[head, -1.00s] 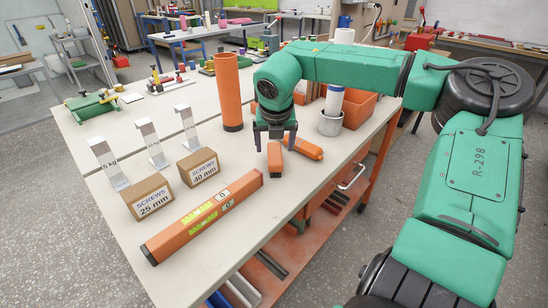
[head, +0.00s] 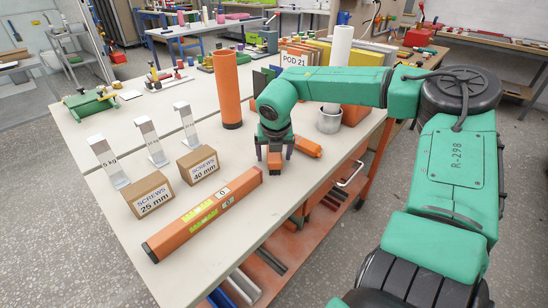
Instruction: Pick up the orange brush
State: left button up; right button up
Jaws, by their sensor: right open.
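A small orange piece (head: 275,168), which may be the orange brush, lies on the light workbench (head: 245,225) near its right edge. My right gripper (head: 274,154) points down over it, with its fingers apart on either side. The gripper hides the upper part of the piece; I cannot tell whether the fingers touch it. A second orange object (head: 309,147) lies just right of the gripper, partly hidden by it; I cannot tell if the two are joined. My left gripper is not in view.
An orange level (head: 203,215) lies in front, to the left. An upright orange tube (head: 227,90) stands behind the gripper.

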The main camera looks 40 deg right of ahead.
jog(key=shift+f+b, duration=0.15)
jog(key=shift+b, duration=0.3)
dwell(0.4)
grip_shut()
